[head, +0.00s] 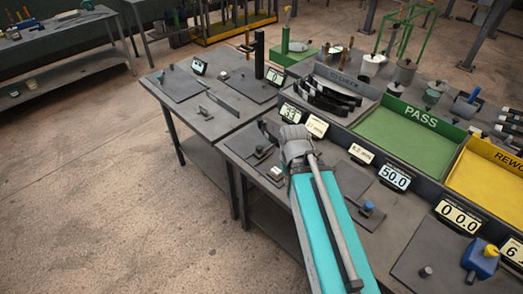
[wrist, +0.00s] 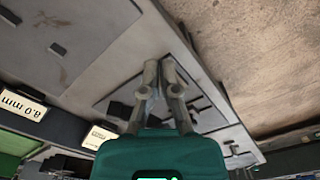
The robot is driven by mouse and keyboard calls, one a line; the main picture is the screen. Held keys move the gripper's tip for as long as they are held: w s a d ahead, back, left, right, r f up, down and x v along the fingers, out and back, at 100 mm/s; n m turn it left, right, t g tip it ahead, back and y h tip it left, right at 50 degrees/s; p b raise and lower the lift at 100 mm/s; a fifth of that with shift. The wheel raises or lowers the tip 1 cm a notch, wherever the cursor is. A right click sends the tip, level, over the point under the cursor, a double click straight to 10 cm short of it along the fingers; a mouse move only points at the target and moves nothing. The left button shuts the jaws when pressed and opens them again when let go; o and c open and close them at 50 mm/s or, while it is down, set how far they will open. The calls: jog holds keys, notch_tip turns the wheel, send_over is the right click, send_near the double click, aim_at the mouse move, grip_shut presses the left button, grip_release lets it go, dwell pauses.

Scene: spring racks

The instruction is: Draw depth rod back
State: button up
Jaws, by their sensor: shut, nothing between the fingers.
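My gripper (wrist: 159,70) shows in the wrist view with its two grey fingers together, shut and empty, over a bench with dark plates. In the head view my grey wrist (head: 295,145) is above the near bench, and the fingertips cannot be made out. I cannot pick out the depth rod for certain. A small dark fixture (head: 262,151) and a block with a pale top (head: 276,173) stand on the bench just left of my wrist. In the wrist view, dark fixture parts (wrist: 120,110) lie beside and partly behind the fingers.
A display reading 50.0 (head: 394,178) and an 8.0 mm card (head: 361,153) stand along the bench's back. Behind are a green PASS tray (head: 408,140) and a yellow REWORK tray (head: 490,185). A blue-topped piece (head: 367,208) stands right of my arm. The floor at left is clear.

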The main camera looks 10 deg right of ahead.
jog(key=o, duration=0.4)
jog(key=shift+w, duration=0.25)
jog(key=o, duration=0.6)
jog(key=w+n, duration=0.1)
jog(key=w+r+n+p, duration=0.1)
jog(key=w, duration=0.1)
jog(key=shift+w+a+y, duration=0.1)
jog(key=shift+y, duration=0.2)
jog(key=n+y+p, duration=0.4)
jog(key=n, duration=0.9)
send_near(260, 147)
notch_tip(260, 147, up, 4)
jog(key=s+d, duration=0.1)
jog(key=s, duration=0.1)
jog(key=shift+w+d+r+n+t, duration=0.1)
jog(key=shift+w+d+n+t, duration=0.15)
jog(key=shift+w+n+t, duration=0.25)
jog(key=shift+b, duration=0.35)
jog(key=b+x, duration=1.2)
jog(key=x, duration=0.1)
jog(key=shift+s+f, duration=0.15)
jog(key=shift+f, duration=0.3)
